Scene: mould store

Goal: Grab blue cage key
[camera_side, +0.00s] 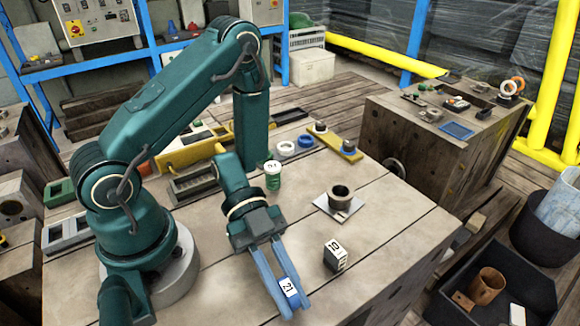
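My gripper (292,308) hangs low over the front middle of the wooden table, its two pale blue fingers pointing down and toward the camera. A white tag marked 21 (289,287) shows between or against the fingers near their tips. I cannot tell whether it belongs to a thing held there, lying under them, or fixed to a finger. I cannot make out a clear key shape. A small flat blue piece (457,130) lies on the wooden block at the right, too small to identify.
A green-and-white pot (272,176) and rings (286,149) stand farther back. A black bin (497,262) is at lower right. The table's front right is clear.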

